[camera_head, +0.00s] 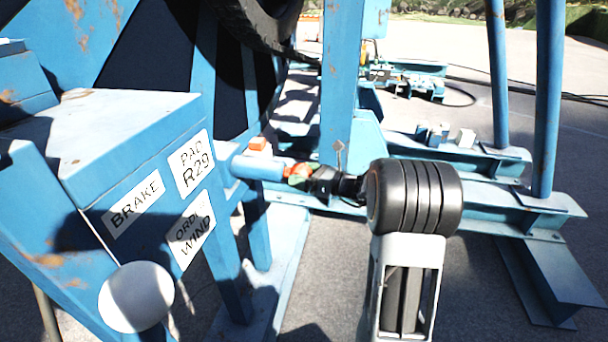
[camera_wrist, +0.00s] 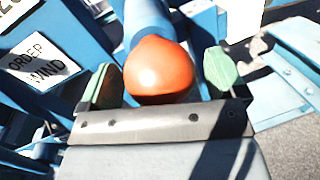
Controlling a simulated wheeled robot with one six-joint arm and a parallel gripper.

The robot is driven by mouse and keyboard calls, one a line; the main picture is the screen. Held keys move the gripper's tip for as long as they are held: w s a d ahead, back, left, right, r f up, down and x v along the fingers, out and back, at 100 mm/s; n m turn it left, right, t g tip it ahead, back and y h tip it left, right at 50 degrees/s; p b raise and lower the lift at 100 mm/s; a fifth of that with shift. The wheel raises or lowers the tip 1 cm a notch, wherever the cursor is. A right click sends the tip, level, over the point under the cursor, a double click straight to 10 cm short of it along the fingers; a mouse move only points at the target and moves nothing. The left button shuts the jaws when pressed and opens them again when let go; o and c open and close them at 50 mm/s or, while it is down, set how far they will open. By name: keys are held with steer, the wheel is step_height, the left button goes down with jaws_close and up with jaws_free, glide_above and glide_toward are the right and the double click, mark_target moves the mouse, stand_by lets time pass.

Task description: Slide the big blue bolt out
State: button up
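The big blue bolt (camera_head: 258,167) is a thick light-blue rod that sticks out to the right of the blue frame in the head view. Its orange-red rounded end (camera_wrist: 162,68) fills the middle of the wrist view, with the blue rod (camera_wrist: 146,18) behind it. My gripper (camera_head: 300,174) is at that end, coming from the right. Its two green pads (camera_wrist: 163,80) stand on either side of the orange end, with narrow gaps that look clear of it. The gripper looks open around the end. The lower part of the end is hidden by the gripper's metal plate.
A blue brake box (camera_head: 135,150) with white labels and a white round knob (camera_head: 136,297) stands at left. A small orange block (camera_head: 257,144) sits above the bolt. A blue post (camera_head: 343,80) rises just behind my gripper. Blue floor beams (camera_head: 480,190) lie at right.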

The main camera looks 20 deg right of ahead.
steer(key=v, duration=1.3)
steer(key=shift+s+d+p, duration=0.25)
steer(key=shift+s+p, duration=0.05)
steer(key=shift+p, duration=0.1)
